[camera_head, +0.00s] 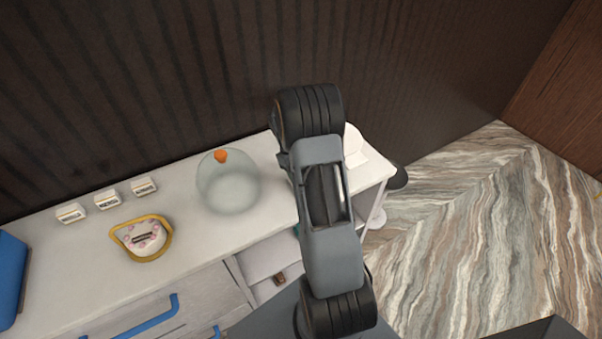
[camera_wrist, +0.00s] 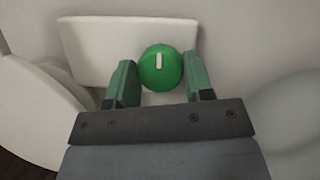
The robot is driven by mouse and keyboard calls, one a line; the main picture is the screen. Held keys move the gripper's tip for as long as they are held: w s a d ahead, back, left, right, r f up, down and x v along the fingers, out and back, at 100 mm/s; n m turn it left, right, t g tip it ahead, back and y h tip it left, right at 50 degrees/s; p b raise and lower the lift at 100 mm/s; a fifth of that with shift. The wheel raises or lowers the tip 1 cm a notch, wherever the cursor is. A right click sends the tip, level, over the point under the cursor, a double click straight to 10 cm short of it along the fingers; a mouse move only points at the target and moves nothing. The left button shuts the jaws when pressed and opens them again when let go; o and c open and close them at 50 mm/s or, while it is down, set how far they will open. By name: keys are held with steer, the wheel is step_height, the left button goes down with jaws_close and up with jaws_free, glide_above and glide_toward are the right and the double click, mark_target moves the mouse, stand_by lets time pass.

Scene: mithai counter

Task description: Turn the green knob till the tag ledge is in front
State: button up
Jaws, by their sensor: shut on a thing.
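The round green knob (camera_wrist: 161,68) with a white pointer line shows in the wrist view. The line runs nearly upright in the picture, tilted slightly. My gripper (camera_wrist: 159,78) has its green fingers on the left and right of the knob and is shut on it. A white flat plate (camera_wrist: 95,45) lies behind the knob and reaches further to the left; I cannot tell if it is the tag ledge. In the head view my arm hides the knob and my gripper; part of a white piece (camera_head: 355,148) shows just right of the arm.
On the white counter (camera_head: 185,190) stand a clear glass dome (camera_head: 228,185) with an orange knob, a yellow-rimmed dish (camera_head: 143,238) and small white label blocks (camera_head: 107,199). A blue object (camera_head: 10,275) is at far left. A rounded white body (camera_wrist: 35,110) is left in the wrist view.

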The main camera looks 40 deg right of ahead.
steer(key=shift+s+f, duration=0.1)
steer(key=o, duration=0.9)
steer(key=d+v, duration=0.1)
steer(key=v, duration=1.3)
steer(key=shift+a+b, duration=0.45)
steer(key=shift+s, duration=0.1)
